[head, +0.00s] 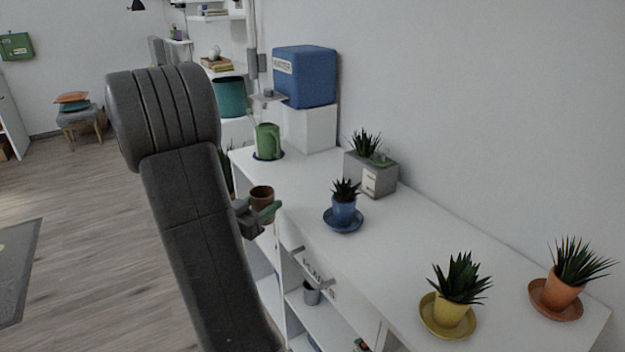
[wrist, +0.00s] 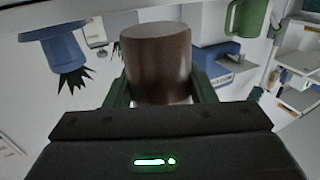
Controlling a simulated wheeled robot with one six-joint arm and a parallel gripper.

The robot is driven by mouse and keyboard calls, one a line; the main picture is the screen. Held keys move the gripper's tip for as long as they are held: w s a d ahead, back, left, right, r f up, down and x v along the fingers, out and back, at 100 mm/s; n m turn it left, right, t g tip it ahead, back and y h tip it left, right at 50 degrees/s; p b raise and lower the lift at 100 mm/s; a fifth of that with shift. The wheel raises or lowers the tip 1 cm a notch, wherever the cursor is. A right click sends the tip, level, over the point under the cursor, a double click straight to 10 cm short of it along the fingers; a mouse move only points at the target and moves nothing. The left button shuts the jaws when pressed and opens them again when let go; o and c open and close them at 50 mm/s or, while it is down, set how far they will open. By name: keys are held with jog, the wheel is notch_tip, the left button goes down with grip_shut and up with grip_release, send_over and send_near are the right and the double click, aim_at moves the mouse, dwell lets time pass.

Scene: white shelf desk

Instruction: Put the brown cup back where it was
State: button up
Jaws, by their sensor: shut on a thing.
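The brown cup (head: 261,193) is between the fingers of my gripper (head: 262,211), held above the left, front edge of the white shelf desk (head: 291,195). In the wrist view the brown cup (wrist: 157,60) fills the space between the two dark green fingers of my gripper (wrist: 160,92), which are shut on it. That view looks upside down, with the desk surface along its top. My arm hides part of the desk's left side in the head view.
A green mug (head: 267,141) stands on a dark blue saucer behind the cup. A blue potted plant (head: 343,209) stands to its right. Yellow (head: 454,312) and orange (head: 562,292) potted plants stand nearer. A grey planter block (head: 371,175) sits by the wall. The desk between the mug and blue pot is clear.

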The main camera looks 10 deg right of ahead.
jog(key=b+x, duration=0.1)
jog(key=x, duration=1.6)
jog(key=shift+w+d+f+b, duration=0.1)
jog(key=shift+w+d+b, duration=0.05)
jog(key=shift+d+b, duration=0.15)
jog(key=shift+a+f, duration=0.1)
jog(key=shift+f, duration=0.15)
jog(key=shift+f, duration=0.15)
jog(key=o, duration=1.1)
jog(key=shift+r, duration=0.25)
jog(key=v, duration=1.2)
jog(key=shift+p, duration=0.4)
